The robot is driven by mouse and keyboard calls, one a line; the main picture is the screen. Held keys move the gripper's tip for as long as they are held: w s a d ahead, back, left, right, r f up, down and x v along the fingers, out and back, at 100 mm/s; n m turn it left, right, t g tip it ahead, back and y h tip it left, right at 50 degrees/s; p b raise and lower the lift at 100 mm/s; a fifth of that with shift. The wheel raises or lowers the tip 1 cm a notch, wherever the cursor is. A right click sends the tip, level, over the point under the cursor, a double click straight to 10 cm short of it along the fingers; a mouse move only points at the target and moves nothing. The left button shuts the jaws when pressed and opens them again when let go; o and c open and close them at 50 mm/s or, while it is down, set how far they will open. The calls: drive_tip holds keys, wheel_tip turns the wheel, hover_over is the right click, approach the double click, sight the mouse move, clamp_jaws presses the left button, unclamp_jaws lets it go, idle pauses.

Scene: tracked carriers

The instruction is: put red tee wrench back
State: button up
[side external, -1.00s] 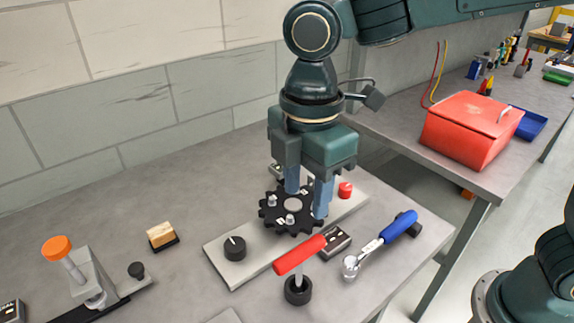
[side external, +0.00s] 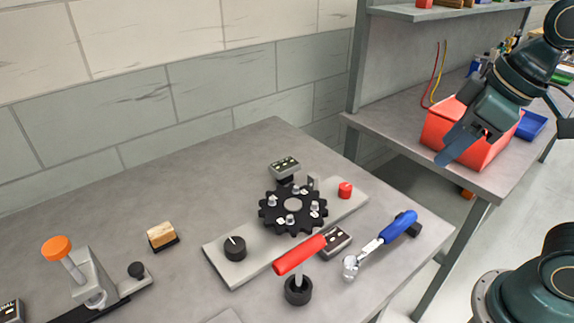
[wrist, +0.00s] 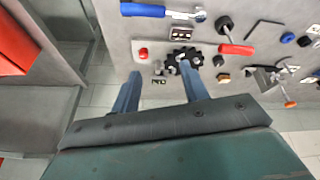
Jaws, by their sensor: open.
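The red tee wrench (side external: 300,255) stands upright in a round black holder (side external: 298,290) at the front of the table, its red crossbar on top. It also shows in the wrist view (wrist: 237,49). My gripper (side external: 452,150) is open and empty, away to the right in front of the red toolbox, far from the wrench. In the wrist view its two blue fingers (wrist: 158,88) are spread apart with nothing between them.
A black toothed carrier wheel (side external: 293,207) sits on a grey plate with a black knob (side external: 235,247) and a red button (side external: 345,189). A blue-handled ratchet (side external: 385,238) lies right of the wrench. A toggle clamp (side external: 90,280) stands left. The red toolbox (side external: 440,125) is on the other bench.

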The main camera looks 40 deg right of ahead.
drive_tip(key=shift+s+d+f+m+t+h, duration=0.15)
drive_tip(key=shift+s+d+f+m+t, duration=0.2)
drive_tip(key=shift+s+d+m, duration=0.5)
drive_tip(key=shift+s+d+f+m+t+h, duration=0.2)
drive_tip(key=shift+s+d+f+m, duration=0.35)
drive_tip(key=shift+s+m, duration=0.45)
drive_tip(key=shift+d+r, duration=0.1)
